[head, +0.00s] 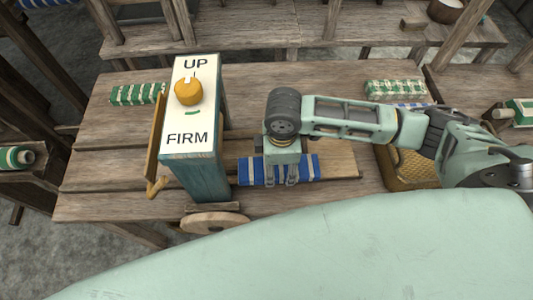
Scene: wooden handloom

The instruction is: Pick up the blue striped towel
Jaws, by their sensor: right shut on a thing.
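The blue striped towel (312,168), blue with white stripes, lies folded on a flat wooden board, right of a tall box on the wooden table. My right gripper (282,178) points down over the towel and is shut on it. The gripper and wrist hide the towel's middle. I cannot tell whether the towel is clear of the board. My left gripper is not in the head view.
A box with a knob, marked UP and FIRM (190,139), stands close left of the gripper. Green striped towels lie at the back left (137,94) and back right (394,89). A woven tray (396,172) sits under my right arm. A wooden wheel (213,222) is at the front edge.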

